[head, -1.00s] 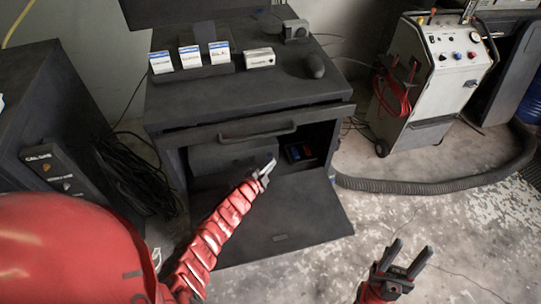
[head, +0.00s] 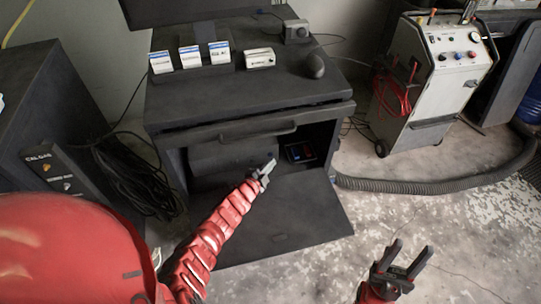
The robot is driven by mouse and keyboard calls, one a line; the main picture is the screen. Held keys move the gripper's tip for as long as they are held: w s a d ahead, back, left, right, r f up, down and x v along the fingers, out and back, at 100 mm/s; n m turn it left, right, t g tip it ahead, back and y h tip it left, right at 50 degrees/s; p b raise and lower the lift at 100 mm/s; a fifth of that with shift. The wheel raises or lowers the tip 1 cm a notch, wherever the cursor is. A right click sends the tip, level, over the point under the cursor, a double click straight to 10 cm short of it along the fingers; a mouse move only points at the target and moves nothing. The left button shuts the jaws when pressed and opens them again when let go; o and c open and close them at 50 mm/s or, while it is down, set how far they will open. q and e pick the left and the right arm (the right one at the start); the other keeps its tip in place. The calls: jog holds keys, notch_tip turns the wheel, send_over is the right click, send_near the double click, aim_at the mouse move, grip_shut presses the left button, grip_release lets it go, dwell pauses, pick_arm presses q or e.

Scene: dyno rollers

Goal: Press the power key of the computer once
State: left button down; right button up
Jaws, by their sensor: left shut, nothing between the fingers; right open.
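A dark desk cabinet (head: 250,106) stands in front of me with its lower door (head: 290,222) folded down. Inside the opening is a dark box (head: 228,152), possibly the computer. To its right is a small dark unit (head: 300,152) with red and blue parts. I cannot make out a power key. My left gripper (head: 266,168) is shut and empty at the mouth of the opening, in front of the dark box and left of the small unit. Whether it touches anything is unclear. My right gripper (head: 408,262) is open and empty above the floor at the lower right.
A monitor (head: 185,10), several labelled boxes (head: 190,56) and a mouse (head: 314,66) are on the desk top. A dark cabinet (head: 80,110) and cables (head: 135,180) are at left. A grey wheeled machine (head: 435,85) and a hose (head: 440,184) are at right.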

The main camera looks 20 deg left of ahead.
pick_arm(q)
jog(key=shift+w+a+f+b, duration=0.15)
jog(key=shift+w+b, duration=0.1)
jog(key=shift+b, duration=0.2)
jog(key=shift+w+a, duration=0.1)
jog(key=shift+w, duration=0.05)
jog(key=shift+w+a+b, duration=0.2)
jog(key=shift+w+b, duration=0.1)
jog(key=shift+b, duration=0.1)
dwell(0.6)
jog(key=shift+s, duration=0.25)
jog(key=shift+s+d, duration=0.4)
jog(key=shift+s, duration=0.05)
